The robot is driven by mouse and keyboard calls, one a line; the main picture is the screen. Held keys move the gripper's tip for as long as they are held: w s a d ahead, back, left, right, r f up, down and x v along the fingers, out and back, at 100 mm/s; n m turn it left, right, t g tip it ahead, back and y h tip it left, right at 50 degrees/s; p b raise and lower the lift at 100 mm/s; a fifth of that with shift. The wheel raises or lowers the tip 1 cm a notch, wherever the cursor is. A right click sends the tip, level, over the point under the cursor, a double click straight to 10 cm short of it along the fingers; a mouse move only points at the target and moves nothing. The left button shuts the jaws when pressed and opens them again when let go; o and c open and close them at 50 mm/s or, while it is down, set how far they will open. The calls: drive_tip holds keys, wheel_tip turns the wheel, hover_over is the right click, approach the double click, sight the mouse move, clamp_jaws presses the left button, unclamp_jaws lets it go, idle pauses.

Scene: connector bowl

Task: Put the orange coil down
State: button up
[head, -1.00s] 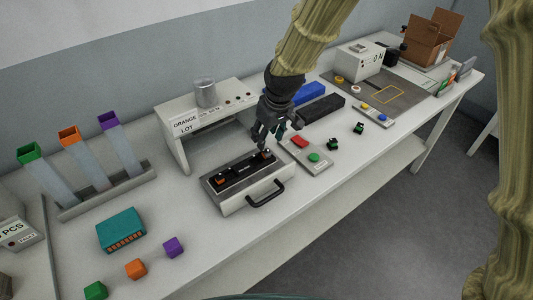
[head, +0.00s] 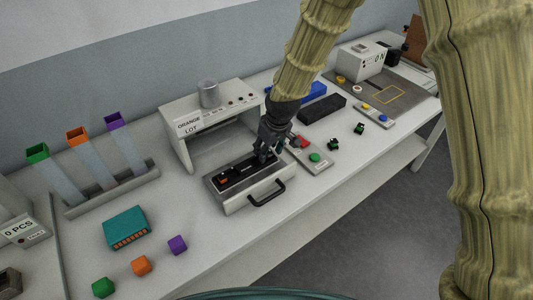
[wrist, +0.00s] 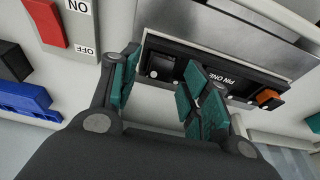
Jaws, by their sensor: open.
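A small orange piece (head: 223,180) sits at the left end of the black insert in a grey tray with a black handle (head: 267,192). It also shows at the right of the wrist view (wrist: 267,97). I cannot tell whether it is the orange coil; I see no other clear coil. My gripper (head: 265,157) is low over the right end of the insert.
A grey stand marked ORANGE LOT (head: 187,125) is behind the tray. A panel with a red switch and green button (head: 315,157) is close on the right. Orange, green and purple cubes (head: 141,265) and a teal box (head: 127,228) lie at front left.

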drive_tip(key=c, duration=1)
